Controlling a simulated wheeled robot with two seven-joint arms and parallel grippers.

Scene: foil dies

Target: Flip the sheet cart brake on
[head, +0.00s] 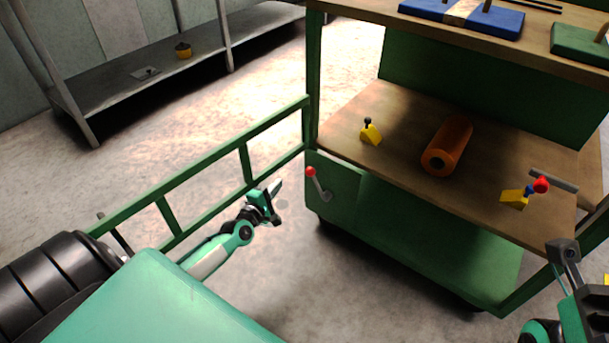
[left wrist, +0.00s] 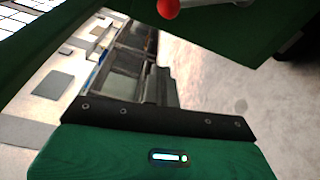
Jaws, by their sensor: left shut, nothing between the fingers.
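The green sheet cart (head: 420,245) stands right of centre in the head view. Its brake lever (head: 320,185) is a grey arm with a red knob (head: 311,171) on the left part of the front panel. The lever slants up and left from its pivot. My left gripper (head: 279,187) is shut and empty, left of the knob and apart from it. The left wrist view shows the red knob (left wrist: 168,8) at the top edge, cut off, with part of the grey lever. My right gripper (head: 563,250) is at the cart's right front corner; its fingers are unclear.
The cart's wooden shelf holds an orange roll (head: 450,147), a yellow block with a black knob (head: 370,133) and a yellow block with a red knob (head: 514,198). Blue (head: 480,20) and green (head: 580,45) dies lie on top. A green rail (head: 215,160) runs left of the cart.

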